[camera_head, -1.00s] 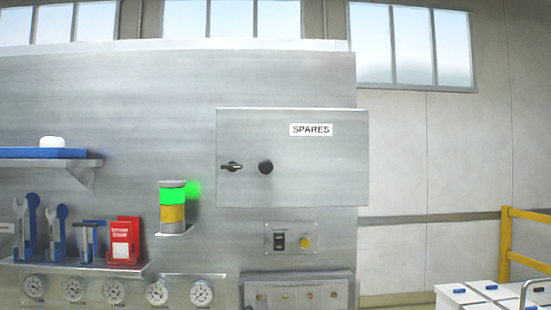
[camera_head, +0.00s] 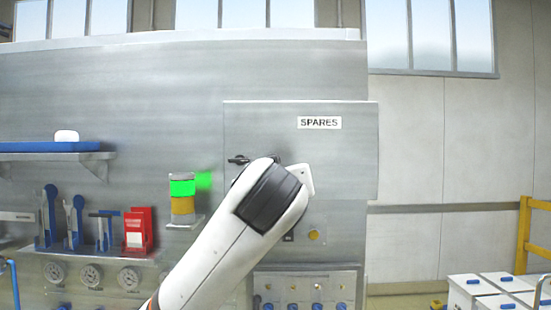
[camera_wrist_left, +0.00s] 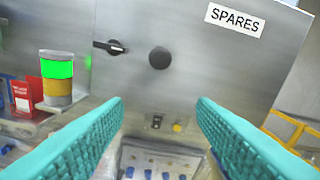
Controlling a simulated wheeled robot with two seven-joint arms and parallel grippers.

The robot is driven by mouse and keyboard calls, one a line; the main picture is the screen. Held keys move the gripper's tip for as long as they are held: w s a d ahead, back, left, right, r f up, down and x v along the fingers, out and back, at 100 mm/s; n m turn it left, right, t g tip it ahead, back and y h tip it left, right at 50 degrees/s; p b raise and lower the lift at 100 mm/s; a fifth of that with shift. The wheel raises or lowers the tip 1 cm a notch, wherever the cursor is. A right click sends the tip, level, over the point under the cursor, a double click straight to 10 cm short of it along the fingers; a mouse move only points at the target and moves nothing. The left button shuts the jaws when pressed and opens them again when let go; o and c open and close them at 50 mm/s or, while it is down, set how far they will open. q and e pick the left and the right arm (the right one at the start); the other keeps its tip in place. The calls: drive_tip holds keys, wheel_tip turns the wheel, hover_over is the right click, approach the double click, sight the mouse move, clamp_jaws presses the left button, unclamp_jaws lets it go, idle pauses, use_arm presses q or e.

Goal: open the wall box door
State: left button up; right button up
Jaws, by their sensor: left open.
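The wall box door (camera_head: 355,165) is a flat metal panel with a SPARES label, and it looks closed. Its black latch handle (camera_head: 238,159) lies about level near the door's left edge; it also shows in the left wrist view (camera_wrist_left: 110,47). A round black knob (camera_wrist_left: 159,58) sits to the right of the handle in the left wrist view; my arm mostly hides it in the head view. My left gripper (camera_wrist_left: 160,110) has two teal fingers spread wide with nothing between them, in front of the door and apart from the knob. My right gripper is not in view.
A lit green and amber signal light (camera_head: 183,195) stands left of the box. A tool shelf with a red holder (camera_head: 138,228) is further left. A switch panel with a yellow button (camera_wrist_left: 177,127) is below the door. White bins (camera_head: 490,290) and a yellow rail (camera_head: 525,235) are at right.

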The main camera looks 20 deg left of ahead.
use_arm(q)
drive_tip(key=w+a+r+p, duration=0.3)
drive_tip(key=w+p, duration=0.5)
drive_tip(key=w, duration=0.1)
drive_tip(key=shift+w+a+r+n+t, duration=0.2)
drive_tip(key=shift+w+n+t, duration=0.1)
drive_tip(key=shift+w, duration=0.1)
clamp_jaws()
